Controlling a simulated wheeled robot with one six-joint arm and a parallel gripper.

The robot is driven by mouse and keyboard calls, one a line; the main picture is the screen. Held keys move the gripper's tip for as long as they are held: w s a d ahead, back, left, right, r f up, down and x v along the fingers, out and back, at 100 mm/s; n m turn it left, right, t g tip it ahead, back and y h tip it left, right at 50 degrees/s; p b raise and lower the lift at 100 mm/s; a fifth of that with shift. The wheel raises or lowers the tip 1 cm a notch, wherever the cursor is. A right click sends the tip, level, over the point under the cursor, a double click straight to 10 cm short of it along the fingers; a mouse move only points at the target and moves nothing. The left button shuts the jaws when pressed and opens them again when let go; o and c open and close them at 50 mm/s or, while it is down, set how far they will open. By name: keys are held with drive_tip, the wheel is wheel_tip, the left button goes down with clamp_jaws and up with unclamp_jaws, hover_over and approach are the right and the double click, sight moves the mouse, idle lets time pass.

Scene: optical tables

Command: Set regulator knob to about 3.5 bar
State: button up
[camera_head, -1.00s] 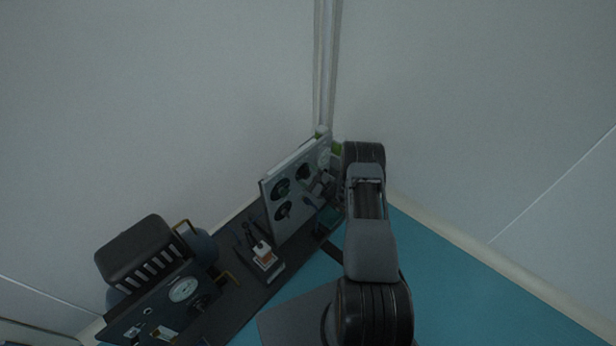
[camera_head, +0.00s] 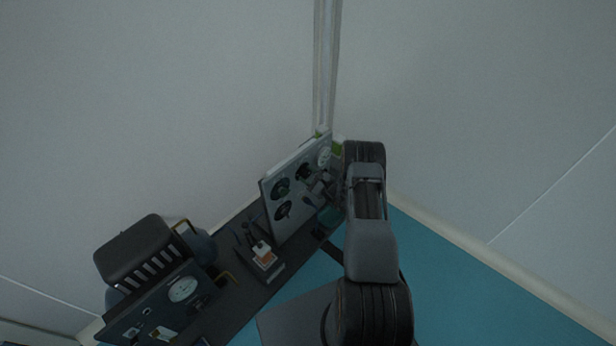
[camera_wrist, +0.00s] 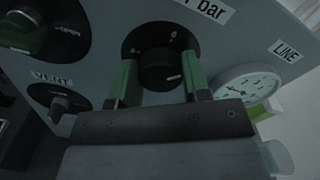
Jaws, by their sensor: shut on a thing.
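The regulator knob (camera_wrist: 160,72) is a black round knob on a dark dial plate, under a label ending in "bar", in the wrist view. My gripper (camera_wrist: 160,78) has its two green-padded fingers on either side of the knob, shut on it. The dial plate's scale is mostly hidden or too small to read. A white gauge marked "LINE" (camera_wrist: 247,88) sits to the right of the knob; its needle is visible but the reading is unclear. In the head view the grey panel (camera_head: 268,187) stands upright on the dark bench, with my arm at its right end.
A "VENT" knob (camera_wrist: 62,100) and another green-and-black knob (camera_wrist: 25,30) lie left of my gripper. In the head view a black compressor-like unit (camera_head: 140,250) with its own gauge (camera_head: 183,289) stands at lower left. A small orange-and-white item (camera_head: 264,254) lies between.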

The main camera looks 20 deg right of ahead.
drive_tip(key=m+b, duration=0.1)
drive_tip(key=m, duration=0.5)
drive_tip(key=shift+b, duration=0.4)
drive_tip(key=m, duration=0.5)
drive_tip(key=shift+d+m+b, duration=0.15)
drive_tip(key=shift+m+b, duration=0.15)
drive_tip(key=shift+b, duration=0.1)
drive_tip(key=m, duration=0.5)
drive_tip(key=shift+w, duration=0.1)
drive_tip(key=m, duration=0.5)
drive_tip(key=shift+f, duration=0.15)
drive_tip(key=shift+m, duration=0.4)
drive_tip(key=o, duration=0.9)
drive_tip(key=p+v, duration=0.3)
drive_tip(key=v, duration=1.1)
